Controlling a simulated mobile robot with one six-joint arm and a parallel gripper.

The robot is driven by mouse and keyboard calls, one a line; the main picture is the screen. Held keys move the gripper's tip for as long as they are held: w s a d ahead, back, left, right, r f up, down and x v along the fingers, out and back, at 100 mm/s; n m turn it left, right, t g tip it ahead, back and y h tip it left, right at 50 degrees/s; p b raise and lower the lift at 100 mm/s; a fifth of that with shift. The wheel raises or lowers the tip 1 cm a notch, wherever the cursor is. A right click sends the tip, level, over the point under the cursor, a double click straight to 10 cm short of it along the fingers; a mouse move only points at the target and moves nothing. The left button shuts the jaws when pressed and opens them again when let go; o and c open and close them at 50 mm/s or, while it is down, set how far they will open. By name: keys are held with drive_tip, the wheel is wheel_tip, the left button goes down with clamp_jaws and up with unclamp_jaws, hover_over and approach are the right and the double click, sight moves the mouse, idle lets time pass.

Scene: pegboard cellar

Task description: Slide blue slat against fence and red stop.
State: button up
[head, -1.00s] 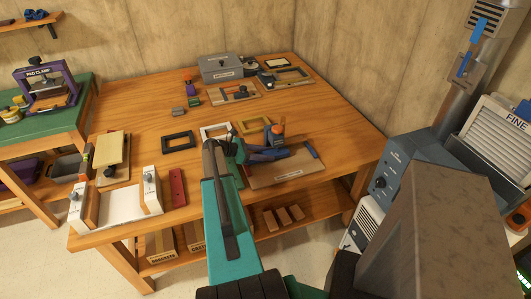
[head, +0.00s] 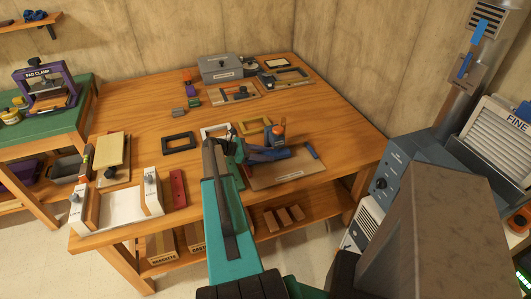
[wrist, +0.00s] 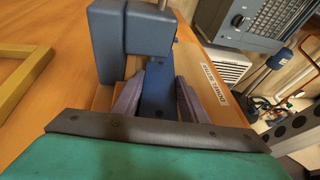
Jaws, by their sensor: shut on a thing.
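The blue slat (wrist: 157,90) shows in the wrist view between the two purple-grey fingers of my gripper (wrist: 158,98), which is shut on it. Its far part runs beside a blue-grey block (wrist: 115,42). In the head view my gripper (head: 268,155) is low over a brown board (head: 285,176) with a white label, at the front right of the bench. A small block with an orange top (head: 278,133) stands just behind it. The slat is hard to pick out there. A blue strip (head: 312,150) lies along the board's right side. I cannot make out the fence or red stop for sure.
Black (head: 178,142), white and yellow (head: 255,127) frames lie behind my gripper. A dark red strip (head: 178,188) lies to the left, beside a white jig (head: 122,208). A grey box (head: 221,68) stands at the back.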

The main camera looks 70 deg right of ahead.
drive_tip(key=w+d+t+h, duration=0.1)
drive_tip(key=w+d, duration=0.1)
drive_tip(key=w+d+n+t+h, duration=0.1)
drive_tip(key=d, duration=0.1)
drive_tip(key=shift+w+d, duration=0.1)
drive_tip(key=shift+w, duration=0.25)
drive_tip(key=o, duration=0.9)
drive_tip(key=shift+o, duration=1.4)
drive_tip(key=w+a+r+b, duration=0.1)
drive_tip(key=w+a, duration=0.1)
drive_tip(key=a, duration=0.1)
drive_tip(key=w+a+r+g+y+b, duration=0.1)
drive_tip(key=w+a+r, duration=0.1)
drive_tip(key=w+a, duration=0.1)
drive_tip(key=w+a+r+m+g+y+b, duration=0.1)
drive_tip(key=w+a, duration=0.1)
drive_tip(key=a, duration=0.1)
drive_tip(key=shift+w+a+r, duration=0.2)
drive_tip(key=shift+a, duration=0.15)
drive_tip(key=shift+w+a+r, duration=0.15)
drive_tip(key=shift+a+r, duration=0.1)
drive_tip(key=shift+a, duration=0.15)
